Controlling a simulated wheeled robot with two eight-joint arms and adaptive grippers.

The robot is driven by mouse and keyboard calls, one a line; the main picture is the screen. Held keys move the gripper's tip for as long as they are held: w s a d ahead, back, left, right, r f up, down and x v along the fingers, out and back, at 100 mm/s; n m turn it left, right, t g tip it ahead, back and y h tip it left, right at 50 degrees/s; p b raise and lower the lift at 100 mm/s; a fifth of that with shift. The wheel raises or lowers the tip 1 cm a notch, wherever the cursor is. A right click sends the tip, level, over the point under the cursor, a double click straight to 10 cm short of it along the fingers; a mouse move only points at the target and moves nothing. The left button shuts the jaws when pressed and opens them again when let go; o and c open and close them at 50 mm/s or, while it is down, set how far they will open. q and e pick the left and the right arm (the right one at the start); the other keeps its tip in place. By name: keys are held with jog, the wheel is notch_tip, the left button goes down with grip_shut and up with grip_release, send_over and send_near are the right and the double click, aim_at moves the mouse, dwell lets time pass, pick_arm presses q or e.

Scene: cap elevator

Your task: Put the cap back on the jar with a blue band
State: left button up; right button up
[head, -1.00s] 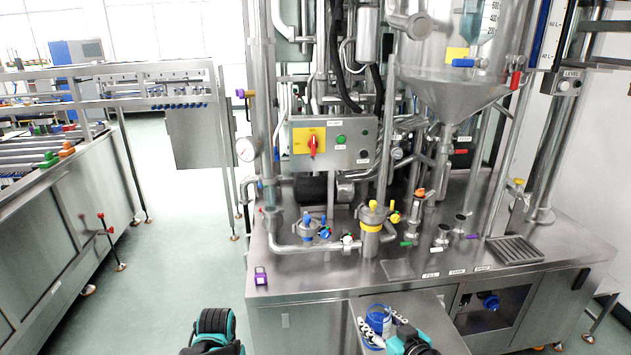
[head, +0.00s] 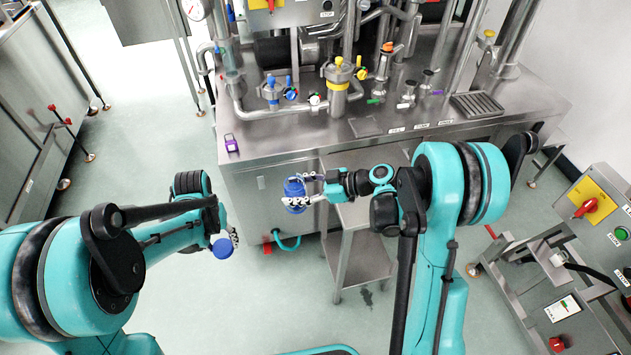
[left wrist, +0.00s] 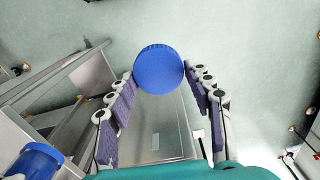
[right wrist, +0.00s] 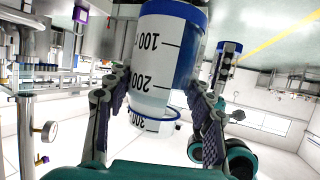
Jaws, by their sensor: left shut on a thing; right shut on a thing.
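The blue cap (head: 222,249) is in my left gripper (head: 226,238), low on the left side of the head view. In the left wrist view the round cap (left wrist: 158,68) sits between the fingertips (left wrist: 160,75). My right gripper (head: 308,189) is shut around the jar with a blue band (head: 294,188), which it holds in front of the steel bench. In the right wrist view the jar (right wrist: 155,65) shows a white scale with blue parts between the fingers. The jar (left wrist: 35,161) also shows at the lower left of the left wrist view. Cap and jar are apart.
A steel bench (head: 275,150) with pipes and valves stands behind the jar. A small steel side table (head: 350,215) is below my right forearm. A control cabinet (head: 590,225) stands at the right. Open floor lies between my grippers.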

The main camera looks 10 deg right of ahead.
aim_at(285, 194)
jog(key=shift+w+a+f+n+g+y, duration=0.15)
jog(key=shift+a+f+n+g, duration=0.1)
jog(key=shift+a+n+g, duration=0.2)
jog(key=shift+s+a+f+n+g+y, duration=0.1)
jog(key=shift+a+f+n+g, duration=0.25)
jog(key=shift+a, duration=0.15)
jog(key=shift+w+a+f+n+g+y, duration=0.1)
jog(key=shift+a+f+n+g+y, duration=0.1)
jog(key=shift+a+n+g, duration=0.25)
pick_arm(q)
jog(key=w+d+r+m, duration=0.1)
jog(key=w+d+r, duration=0.4)
jog(key=d+r, duration=0.4)
jog(key=w+d+r+m, duration=0.2)
jog(key=w+d+r, duration=0.3)
jog(key=d+r, duration=0.5)
jog(key=shift+d+r, duration=0.15)
jog(key=shift+r, duration=0.2)
